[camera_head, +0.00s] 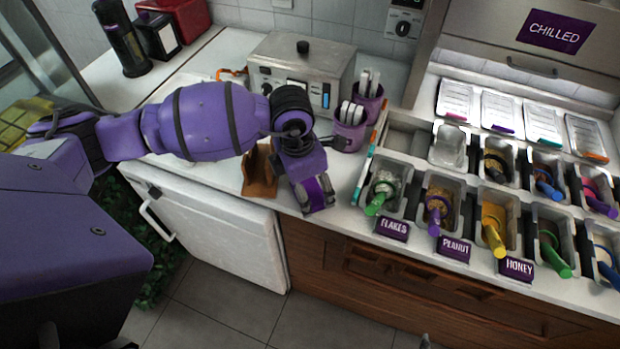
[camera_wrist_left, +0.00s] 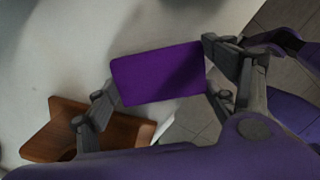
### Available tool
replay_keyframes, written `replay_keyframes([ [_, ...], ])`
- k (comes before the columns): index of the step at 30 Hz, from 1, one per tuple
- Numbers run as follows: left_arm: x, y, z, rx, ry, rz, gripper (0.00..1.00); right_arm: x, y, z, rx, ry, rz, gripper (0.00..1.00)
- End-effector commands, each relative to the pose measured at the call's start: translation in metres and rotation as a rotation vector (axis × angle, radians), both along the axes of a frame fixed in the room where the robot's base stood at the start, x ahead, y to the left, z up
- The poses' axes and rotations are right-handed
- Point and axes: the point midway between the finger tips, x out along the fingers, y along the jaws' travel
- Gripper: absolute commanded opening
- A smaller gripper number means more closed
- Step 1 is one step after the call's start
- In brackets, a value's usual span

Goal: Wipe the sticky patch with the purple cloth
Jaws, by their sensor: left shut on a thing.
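My left gripper (camera_head: 316,194) is over the front edge of the white counter, left of the topping bins. In the left wrist view its two fingers are shut on the purple cloth (camera_wrist_left: 158,74), a flat rectangular block between them. The cloth also shows as a bright purple strip (camera_head: 320,191) at the gripper's end in the head view. I cannot tell whether the cloth touches the counter. I cannot make out the sticky patch in either view; the arm and gripper hide part of the counter. My right gripper is not seen.
A brown wooden stand (camera_head: 259,172) is on the counter left of the gripper, and shows in the left wrist view (camera_wrist_left: 65,135). Purple cups (camera_head: 349,132) and a metal appliance (camera_head: 300,75) stand behind. Topping bins with spoons (camera_head: 383,190) are to the right.

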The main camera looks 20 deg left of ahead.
Motion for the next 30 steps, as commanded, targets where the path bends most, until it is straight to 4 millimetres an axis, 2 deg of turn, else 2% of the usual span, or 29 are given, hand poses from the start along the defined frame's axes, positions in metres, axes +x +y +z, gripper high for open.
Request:
replay_keyframes([
  [5, -0.007, 0.001, 0.000, 0.001, 0.003, 0.001, 0.57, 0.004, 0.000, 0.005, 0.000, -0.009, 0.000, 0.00],
  [16, -0.034, 0.002, 0.003, 0.000, 0.000, 0.001, 0.57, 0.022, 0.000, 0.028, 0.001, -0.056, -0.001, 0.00],
  [25, -0.034, 0.001, 0.002, -0.001, -0.001, 0.001, 0.57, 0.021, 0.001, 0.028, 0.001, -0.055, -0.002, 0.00],
  [30, -0.033, 0.001, 0.012, -0.001, -0.005, 0.001, 0.57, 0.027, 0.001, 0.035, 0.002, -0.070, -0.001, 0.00],
])
